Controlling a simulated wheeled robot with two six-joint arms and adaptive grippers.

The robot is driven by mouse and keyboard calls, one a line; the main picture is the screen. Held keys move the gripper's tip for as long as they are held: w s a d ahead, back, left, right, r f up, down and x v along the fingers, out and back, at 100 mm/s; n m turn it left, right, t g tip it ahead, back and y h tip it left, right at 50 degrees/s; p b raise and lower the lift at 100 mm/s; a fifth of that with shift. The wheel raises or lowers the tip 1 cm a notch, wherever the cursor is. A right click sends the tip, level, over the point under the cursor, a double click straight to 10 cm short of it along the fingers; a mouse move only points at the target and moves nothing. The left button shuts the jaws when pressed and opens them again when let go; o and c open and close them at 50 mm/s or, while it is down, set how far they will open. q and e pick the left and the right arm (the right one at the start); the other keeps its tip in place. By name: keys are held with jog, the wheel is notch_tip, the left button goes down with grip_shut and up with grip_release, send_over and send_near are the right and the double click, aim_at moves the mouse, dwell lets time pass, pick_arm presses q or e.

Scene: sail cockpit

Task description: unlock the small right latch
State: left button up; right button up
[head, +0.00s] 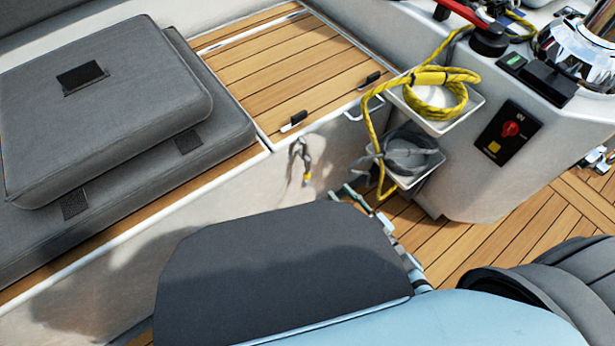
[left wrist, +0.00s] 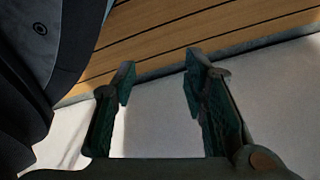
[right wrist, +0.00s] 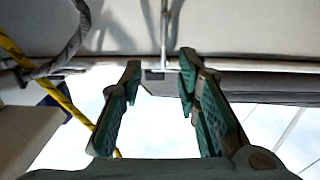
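Two small black-and-white latches sit on the teak hatch (head: 290,65) in the head view. The left one (head: 293,121) is near the hatch's front corner, and the right one (head: 370,80) is nearer the yellow rope. I cannot tell how either is set. My right gripper (head: 362,205) is below and in front of them, low beside the white bench wall. In the right wrist view (right wrist: 160,72) its fingers are apart with nothing gripped. My left gripper (left wrist: 160,78) is open and empty in its wrist view, facing a pale wall and wooden slats; the head view does not show it.
A yellow rope (head: 436,76) lies over a white bin (head: 475,108) and hangs down near my right gripper. A small metal fitting with a yellow part (head: 305,165) hangs on the bench wall. Grey cushions (head: 100,100) cover the left bench. A red-knob panel (head: 508,132) is at right.

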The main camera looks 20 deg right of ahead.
jog(key=b, duration=0.2)
send_near(311, 162)
jog(key=x, duration=0.4)
jog(key=b+x, duration=0.1)
jog(key=x, duration=0.5)
jog(key=shift+w+a+r+b, duration=0.15)
jog(key=shift+w+b, duration=0.1)
jog(key=shift+b, duration=0.05)
pick_arm(q)
jog(key=w+d+r, duration=0.1)
jog(key=w+r, duration=0.3)
jog(key=w, duration=0.1)
jog(key=shift+d+r, duration=0.25)
jog(key=shift+d, duration=0.05)
pick_arm(e)
jog(key=shift+w+a, duration=0.15)
jog(key=shift+w, duration=0.2)
grip_shut()
pick_arm(q)
jog(key=shift+w, duration=0.1)
